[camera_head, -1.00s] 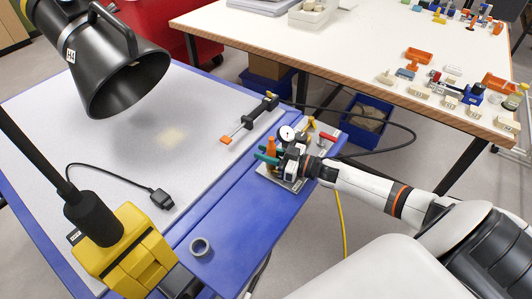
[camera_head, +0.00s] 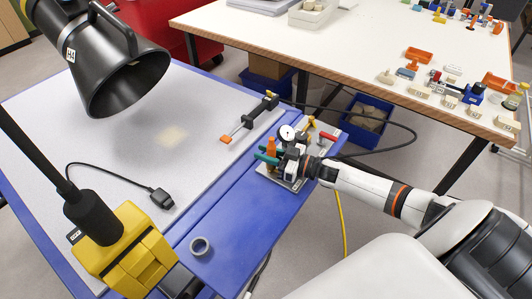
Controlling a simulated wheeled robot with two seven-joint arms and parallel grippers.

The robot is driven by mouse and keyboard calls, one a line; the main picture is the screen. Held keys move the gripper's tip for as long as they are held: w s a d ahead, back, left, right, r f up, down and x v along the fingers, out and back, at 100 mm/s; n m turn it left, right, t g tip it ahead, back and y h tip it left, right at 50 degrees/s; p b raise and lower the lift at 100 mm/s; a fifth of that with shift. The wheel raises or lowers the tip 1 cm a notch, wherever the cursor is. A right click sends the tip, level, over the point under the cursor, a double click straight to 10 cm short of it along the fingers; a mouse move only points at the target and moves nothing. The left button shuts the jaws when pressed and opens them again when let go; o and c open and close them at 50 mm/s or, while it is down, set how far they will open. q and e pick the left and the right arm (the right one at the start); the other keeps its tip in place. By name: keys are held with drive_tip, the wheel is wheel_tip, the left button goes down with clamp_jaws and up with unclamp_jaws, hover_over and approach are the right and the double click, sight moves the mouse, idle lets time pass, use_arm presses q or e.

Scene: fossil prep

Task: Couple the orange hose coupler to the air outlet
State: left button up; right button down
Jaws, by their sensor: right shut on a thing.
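My right gripper (camera_head: 268,154), with teal fingers, is at the metal plate (camera_head: 292,181) on the right edge of the blue bench. It is shut on the upright orange hose coupler (camera_head: 271,146), which shows just beside the fingers and is partly hidden by them. A round white gauge (camera_head: 287,133) stands on the air fittings right behind the gripper. The air outlet cannot be made out among these fittings and my wrist, so I cannot tell whether the coupler touches it. My left gripper is not in view.
A red-handled lever (camera_head: 328,137) and a black hose (camera_head: 413,135) are close to my wrist. A yellow hose (camera_head: 342,210) hangs off the bench edge.

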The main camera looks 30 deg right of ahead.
idle(0.3)
drive_tip(key=c, duration=1.1)
unclamp_jaws()
drive_tip(key=p+v, duration=0.2)
drive_tip(key=v, duration=0.4)
drive_tip(key=shift+s, duration=0.1)
drive_tip(key=shift+s+d, duration=0.3)
